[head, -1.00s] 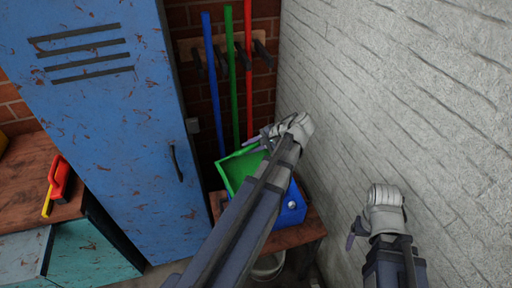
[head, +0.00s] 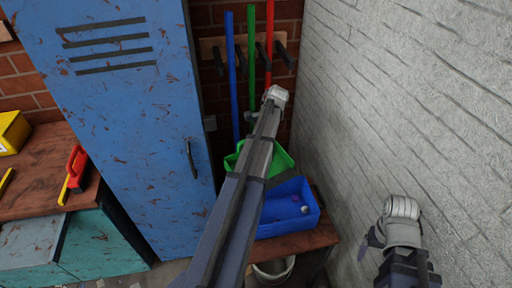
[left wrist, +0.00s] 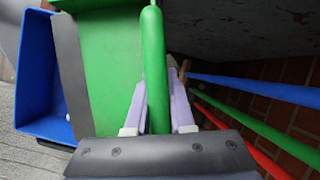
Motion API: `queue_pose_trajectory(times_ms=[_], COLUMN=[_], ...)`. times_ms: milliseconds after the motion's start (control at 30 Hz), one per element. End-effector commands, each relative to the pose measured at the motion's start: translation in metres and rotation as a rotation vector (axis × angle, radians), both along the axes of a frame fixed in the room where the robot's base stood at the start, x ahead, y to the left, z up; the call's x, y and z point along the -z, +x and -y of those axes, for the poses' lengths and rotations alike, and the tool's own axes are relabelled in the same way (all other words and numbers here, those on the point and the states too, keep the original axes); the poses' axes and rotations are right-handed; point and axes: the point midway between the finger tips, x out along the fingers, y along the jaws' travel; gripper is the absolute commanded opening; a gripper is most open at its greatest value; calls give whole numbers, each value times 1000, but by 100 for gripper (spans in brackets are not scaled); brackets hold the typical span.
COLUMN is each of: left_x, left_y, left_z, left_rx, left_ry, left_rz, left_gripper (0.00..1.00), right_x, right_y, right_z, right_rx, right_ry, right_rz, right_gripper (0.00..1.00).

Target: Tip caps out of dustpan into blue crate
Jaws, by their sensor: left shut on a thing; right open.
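The green dustpan (head: 279,160) is held above the back edge of the blue crate (head: 265,229), partly hidden by my left arm. My left gripper (left wrist: 158,100) is shut on its green handle (left wrist: 156,60). In the left wrist view the visible part of the pan (left wrist: 108,50) is bare, and its grey lip (left wrist: 68,75) lies beside the crate (left wrist: 38,80). A pale cap (head: 304,210) and another small thing (head: 295,198) lie in the crate. My right gripper (head: 370,243) is open and empty by the white wall.
The crate stands on a wooden bench (head: 315,238) with a bucket (head: 273,270) below. Blue, green and red poles (head: 268,45) hang behind. A blue locker (head: 135,150) is on the left, the white brick wall (head: 410,110) on the right.

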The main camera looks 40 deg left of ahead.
Motion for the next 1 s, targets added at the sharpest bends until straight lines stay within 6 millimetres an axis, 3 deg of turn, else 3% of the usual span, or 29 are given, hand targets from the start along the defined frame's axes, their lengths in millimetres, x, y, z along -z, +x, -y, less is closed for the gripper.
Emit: queue_pose_trajectory(times_ms=[100, 200, 500, 1000], left_x=[14, -7, -36, -51], left_y=[7, 2, 1, 1], left_z=[-10, -5, -2, -1], left_rx=[-3, 2, 1, 0], left_ry=[-107, -109, -105, -104], left_rz=[-42, -43, -42, -42], left_gripper=[0, 0, 0, 0], right_x=[14, -8, -37, -52], right_y=[0, 0, 0, 0], right_z=[0, 0, 0, 0], right_rx=[0, 0, 0, 0], right_ry=[0, 0, 0, 0], right_rz=[0, 0, 0, 0], right_gripper=[82, 82, 82, 82])
